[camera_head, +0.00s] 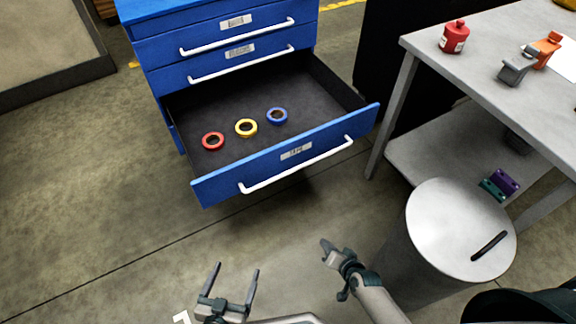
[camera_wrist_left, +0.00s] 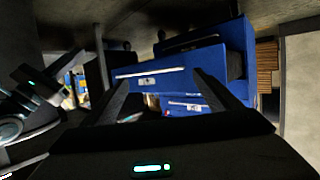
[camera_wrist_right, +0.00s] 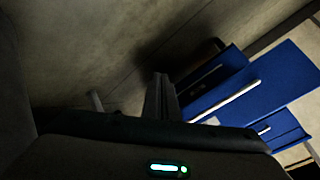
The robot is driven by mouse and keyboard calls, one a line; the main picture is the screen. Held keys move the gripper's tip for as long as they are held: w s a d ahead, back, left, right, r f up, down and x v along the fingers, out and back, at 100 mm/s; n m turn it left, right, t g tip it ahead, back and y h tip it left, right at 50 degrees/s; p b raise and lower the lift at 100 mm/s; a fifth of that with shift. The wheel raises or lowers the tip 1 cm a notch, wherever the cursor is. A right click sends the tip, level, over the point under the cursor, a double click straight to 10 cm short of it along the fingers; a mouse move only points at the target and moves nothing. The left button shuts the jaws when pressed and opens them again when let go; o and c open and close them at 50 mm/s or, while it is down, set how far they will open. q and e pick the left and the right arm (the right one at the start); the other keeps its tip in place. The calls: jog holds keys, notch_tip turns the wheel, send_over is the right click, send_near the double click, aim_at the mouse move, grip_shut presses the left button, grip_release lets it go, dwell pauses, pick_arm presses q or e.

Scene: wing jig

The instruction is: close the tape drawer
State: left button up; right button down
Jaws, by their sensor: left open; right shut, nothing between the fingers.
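The tape drawer (camera_head: 225,182) is the lowest visible drawer of a blue cabinet and is pulled far out. It has a white bar handle (camera_head: 297,166) and a label on its front. Inside lie a red tape roll (camera_head: 204,141), a yellow one (camera_head: 237,127) and a blue one (camera_head: 270,115). My left gripper (camera_head: 234,272) is open and empty, below and apart from the drawer front. My right gripper (camera_head: 326,246) is shut and empty, also apart from the drawer front. The blue drawers show in the left wrist view (camera_wrist_left: 180,64) and the right wrist view (camera_wrist_right: 260,78).
Two upper drawers (camera_head: 215,40) of the cabinet are shut. A grey table (camera_head: 425,50) at the right holds a red bottle (camera_head: 454,38) and clamps. A grey drum (camera_head: 450,215) stands at lower right, close to my right arm. Floor before the drawer is clear.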

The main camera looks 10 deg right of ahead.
pick_arm(q)
jog(key=w+d+r+t+h+b, duration=0.1)
jog(key=d+r+t+b, duration=0.2)
jog(key=r, duration=0.4)
jog(key=r+t+h+b, duration=0.2)
jog(key=r+b, duration=0.4)
jog(key=r, duration=0.1)
jog(key=s+a+r+t+b, duration=0.1)
jog(key=s+r+t+b, duration=0.1)
jog(key=r, duration=0.5)
jog(key=s+r+n+t+b, duration=0.1)
jog(key=s+r+t+b, duration=0.2)
jog(key=r, duration=0.5)
jog(key=shift+a+h+b, duration=0.35)
jog(key=shift+h+b, duration=0.05)
jog(key=shift+b, duration=0.15)
pick_arm(e)
jog(key=w+a+r+m+t+y, duration=0.1)
jog(key=w+r+m+t, duration=0.2)
jog(key=w+r, duration=0.4)
jog(key=w+a+r+m+t+y, duration=0.1)
jog(key=w+r+m+t, duration=0.3)
jog(key=w+r, duration=0.4)
notch_tip(320, 180, up, 2)
jog(key=shift+a+r+m+y, duration=0.25)
jog(key=shift+a+m+y, duration=0.1)
jog(key=shift+y, duration=0.45)
